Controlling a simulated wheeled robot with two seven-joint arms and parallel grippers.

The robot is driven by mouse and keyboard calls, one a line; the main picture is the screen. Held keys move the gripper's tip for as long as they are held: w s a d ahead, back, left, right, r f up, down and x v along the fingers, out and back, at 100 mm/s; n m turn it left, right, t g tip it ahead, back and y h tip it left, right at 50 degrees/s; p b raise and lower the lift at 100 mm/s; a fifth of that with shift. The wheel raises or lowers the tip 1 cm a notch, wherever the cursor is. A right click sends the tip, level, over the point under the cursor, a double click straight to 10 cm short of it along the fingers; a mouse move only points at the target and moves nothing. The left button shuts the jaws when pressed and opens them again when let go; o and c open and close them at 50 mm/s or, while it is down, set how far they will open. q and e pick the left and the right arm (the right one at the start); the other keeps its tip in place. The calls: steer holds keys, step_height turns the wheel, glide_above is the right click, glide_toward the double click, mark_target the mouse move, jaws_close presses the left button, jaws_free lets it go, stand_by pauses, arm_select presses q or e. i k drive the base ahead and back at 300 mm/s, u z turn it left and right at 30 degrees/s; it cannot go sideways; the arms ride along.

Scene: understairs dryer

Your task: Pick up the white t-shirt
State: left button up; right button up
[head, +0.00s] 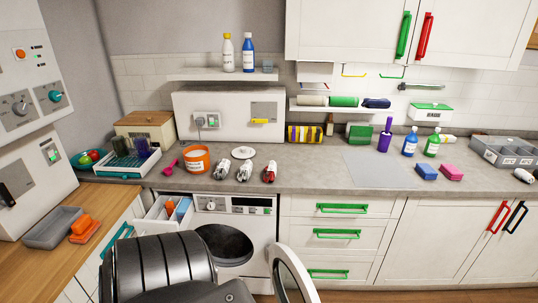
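I cannot make out a white t-shirt in the head view. A white front-loading machine (262,226) stands under the counter, with its round door (293,275) swung open to the right. Its drum opening (224,243) is dark, and its lower part is hidden behind a black ribbed arm part of mine. What lies inside the drum cannot be told. Its detergent drawer (163,214) is pulled out at the left and holds blue and orange items. Neither gripper shows in this view.
The grey counter (320,178) carries an orange tub (196,159), several small items, bottles (410,142) and sponges (426,172). Drawers with green handles (342,208) are shut to the machine's right. A wooden side counter (50,240) holds a grey tray (52,227).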

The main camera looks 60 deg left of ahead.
mark_target(244, 170)
steer(key=i, duration=0.7)
steer(key=u, duration=0.8)
steer(key=i, duration=0.75)
steer(key=u, duration=2.05)
